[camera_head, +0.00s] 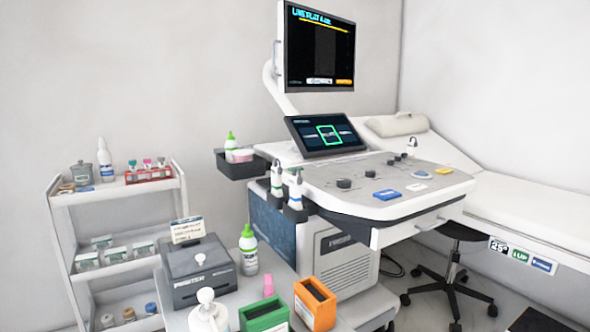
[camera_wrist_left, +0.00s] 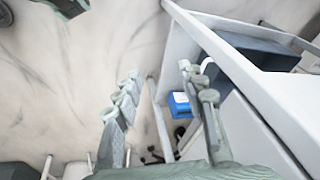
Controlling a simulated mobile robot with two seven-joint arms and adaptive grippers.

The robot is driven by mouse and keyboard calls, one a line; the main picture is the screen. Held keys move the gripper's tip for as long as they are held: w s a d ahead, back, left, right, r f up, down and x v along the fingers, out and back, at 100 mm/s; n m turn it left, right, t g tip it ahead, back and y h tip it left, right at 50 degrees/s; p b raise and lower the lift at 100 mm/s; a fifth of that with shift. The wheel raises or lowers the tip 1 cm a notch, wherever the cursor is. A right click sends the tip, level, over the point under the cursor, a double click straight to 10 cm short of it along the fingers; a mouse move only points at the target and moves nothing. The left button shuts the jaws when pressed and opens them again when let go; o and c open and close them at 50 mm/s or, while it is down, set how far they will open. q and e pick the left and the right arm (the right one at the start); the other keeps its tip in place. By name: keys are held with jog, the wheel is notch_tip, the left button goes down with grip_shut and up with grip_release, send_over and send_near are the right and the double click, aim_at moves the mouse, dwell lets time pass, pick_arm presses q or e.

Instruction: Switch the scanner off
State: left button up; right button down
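The scanner stands in the middle of the head view, with a lit upper monitor (camera_head: 318,48) on a white arm and a lit touch screen (camera_head: 326,134) below it. Its grey control panel (camera_head: 375,177) carries dark knobs, a blue key (camera_head: 387,195) and a yellow key (camera_head: 443,170). I cannot tell which control is the power switch. My left gripper (camera_wrist_left: 160,76) shows only in the left wrist view, with its fingers apart and nothing between them. A small blue box-like thing (camera_wrist_left: 180,104) shows beyond its right finger. My right gripper is not in view.
A white shelf cart (camera_head: 120,190) with bottles and boxes stands at the left. In front are a grey printer box (camera_head: 199,272), a green box (camera_head: 264,315) and an orange box (camera_head: 315,303). An examination bed (camera_head: 525,205) and a dark stool (camera_head: 450,285) are at the right.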

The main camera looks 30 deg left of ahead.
pick_arm(q)
grip_shut()
dwell(1.3)
